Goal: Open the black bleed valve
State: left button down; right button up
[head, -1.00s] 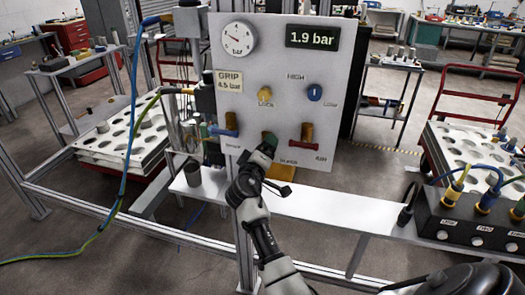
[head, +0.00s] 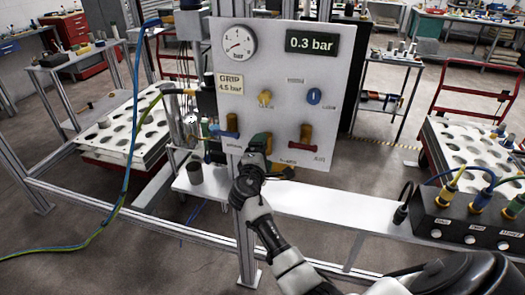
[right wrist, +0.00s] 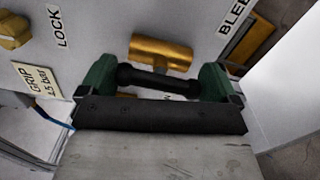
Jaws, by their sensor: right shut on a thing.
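The upright grey panel (head: 285,60) carries the bleed valve's brass body (right wrist: 160,52), with its black handle (right wrist: 158,80) in front of it. My right gripper (right wrist: 157,84) has its green-padded fingers at the two ends of the handle and is shut on it. In the head view my right gripper (head: 259,148) is at the panel's lower middle and hides most of the valve. The digital display (head: 312,42) reads 0.3 bar, and the round gauge (head: 239,41) needle points to the lower left. My left gripper is not in view.
A blue-handled valve (head: 229,125) is left of my gripper and a red-handled valve (head: 306,134) is right. A yellow knob (head: 265,98) and a blue knob (head: 314,96) sit above. A white shelf (head: 320,205) runs below the panel. A cup (head: 195,172) stands at its left.

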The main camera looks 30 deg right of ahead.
jog(key=shift+f, duration=0.1)
dwell(0.4)
jog(key=o, duration=0.6)
jog(key=shift+d, duration=0.1)
jog(key=b+v, duration=0.2)
jog(key=v, duration=0.8)
jog(key=shift+s+a+b, duration=0.2)
jog(key=shift+a+b, duration=0.1)
jog(key=shift+b, duration=0.05)
